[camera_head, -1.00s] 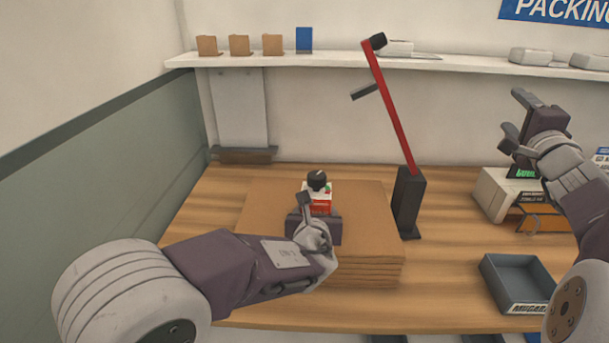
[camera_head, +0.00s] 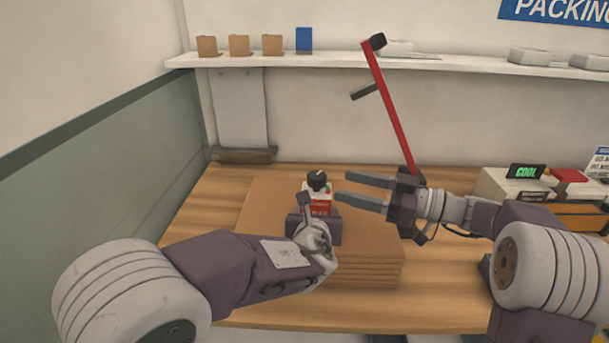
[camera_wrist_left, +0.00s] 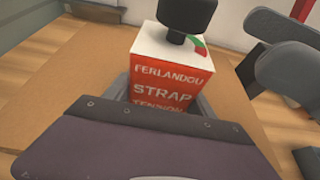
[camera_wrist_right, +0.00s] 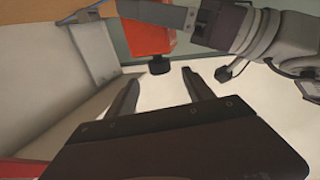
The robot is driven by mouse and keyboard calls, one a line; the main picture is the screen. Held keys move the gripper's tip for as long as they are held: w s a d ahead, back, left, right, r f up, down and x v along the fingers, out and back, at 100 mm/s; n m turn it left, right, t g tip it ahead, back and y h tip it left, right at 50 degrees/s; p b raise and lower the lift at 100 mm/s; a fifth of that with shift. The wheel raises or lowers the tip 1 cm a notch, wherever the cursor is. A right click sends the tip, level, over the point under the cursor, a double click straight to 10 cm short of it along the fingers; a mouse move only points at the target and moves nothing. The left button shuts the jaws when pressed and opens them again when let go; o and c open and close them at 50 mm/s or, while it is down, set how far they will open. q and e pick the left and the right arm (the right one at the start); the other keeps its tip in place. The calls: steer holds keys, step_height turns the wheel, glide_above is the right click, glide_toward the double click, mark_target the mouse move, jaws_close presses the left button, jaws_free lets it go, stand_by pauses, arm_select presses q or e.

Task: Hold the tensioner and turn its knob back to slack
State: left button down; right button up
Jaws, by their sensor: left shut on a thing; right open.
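The tensioner (camera_head: 321,196) is a red and white box with a black knob (camera_head: 317,180) on top. It stands upright over the cardboard stack. My left gripper (camera_head: 317,209) is shut on its sides. The left wrist view shows its lettered red face (camera_wrist_left: 165,78), the knob (camera_wrist_left: 187,16) and a small red and green mark under the knob. My right gripper (camera_head: 342,187) is open and empty, fingers pointing left, just right of the tensioner. In the right wrist view the knob (camera_wrist_right: 158,65) appears between and beyond the open fingertips (camera_wrist_right: 159,79), apart from them.
The cardboard stack (camera_head: 365,262) lies on the wooden table (camera_head: 205,222). A red lever (camera_head: 392,112) rises behind my right gripper. A pale machine with a green COOL display (camera_head: 525,171) stands at the right. A shelf (camera_head: 330,62) runs along the back wall.

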mark_target(304, 187)
steer(key=x, duration=1.1)
steer(key=shift+w+a, duration=0.1)
steer(key=shift+a, duration=0.1)
jaws_close()
steer(key=shift+g, duration=0.5)
steer(key=n+g+y, duration=0.1)
steer(key=n+g, duration=0.1)
steer(key=shift+g, duration=0.3)
steer(key=shift+s+n+g, duration=0.2)
steer(key=shift+n+g, duration=0.45)
steer(key=shift+g, duration=0.25)
steer(key=shift+s+n+g, duration=0.2)
steer(key=shift+n+g, duration=0.4)
steer(key=shift+g, duration=0.3)
steer(key=shift+s+n+g, duration=0.2)
steer(key=shift+n+g, duration=0.45)
steer(key=shift+g, duration=0.25)
steer(key=shift+s+g, duration=0.2)
steer(key=shift+g, duration=0.1)
jaws_free()
